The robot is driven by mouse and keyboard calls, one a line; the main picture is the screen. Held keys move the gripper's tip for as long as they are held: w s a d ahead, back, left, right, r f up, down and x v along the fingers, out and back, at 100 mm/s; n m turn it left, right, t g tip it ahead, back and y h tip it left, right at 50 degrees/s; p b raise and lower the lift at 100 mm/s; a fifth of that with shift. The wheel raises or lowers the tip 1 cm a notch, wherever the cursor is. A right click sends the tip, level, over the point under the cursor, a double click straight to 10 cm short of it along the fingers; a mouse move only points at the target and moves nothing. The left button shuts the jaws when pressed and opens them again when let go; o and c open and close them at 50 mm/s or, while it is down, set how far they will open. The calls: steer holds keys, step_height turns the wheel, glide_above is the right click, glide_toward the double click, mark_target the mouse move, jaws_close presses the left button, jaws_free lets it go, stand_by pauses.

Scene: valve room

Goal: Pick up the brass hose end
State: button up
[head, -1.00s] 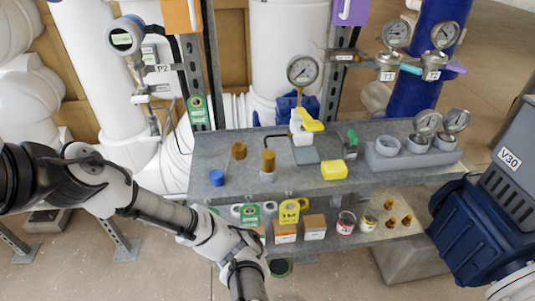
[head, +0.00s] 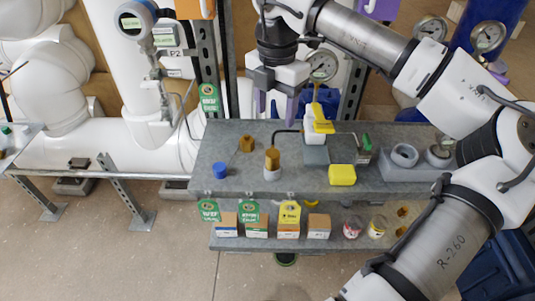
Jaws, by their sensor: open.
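Two brass-coloured pieces stand on the left half of the grey bench top in the head view. One is a taller brass piece (head: 272,158) upright in a pale round base; the other is a short, wide brass piece (head: 247,144) behind it to the left. I cannot tell for sure which is the hose end. My gripper (head: 276,108) points down above the back of the bench, with its two purple-grey fingers apart and nothing between them. It is higher than both brass pieces and clear of them.
A lower shelf holds boxes, tags and jars. The bench's front left is mostly clear.

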mark_target(273, 153)
step_height(273, 153, down, 8)
steer(key=shift+d+r+p, duration=0.1)
steer(key=shift+d+p, duration=0.05)
steer(key=shift+p, duration=0.55)
steer(key=shift+s+a+f+p, duration=0.15)
steer(key=shift+f+p, duration=0.4)
steer(key=shift+f, duration=0.95)
steer(key=shift+s+a+f+p, duration=0.15)
steer(key=shift+f+p, duration=0.4)
steer(key=shift+f, duration=0.9)
steer(key=shift+w, duration=0.1)
steer(key=c, duration=1)
steer(key=shift+r, duration=0.15)
step_height(273, 153, up, 20)
steer(key=b, duration=0.3)
steer(key=shift+b, duration=0.3)
steer(key=o, duration=0.3)
steer(key=shift+c, duration=1.2)
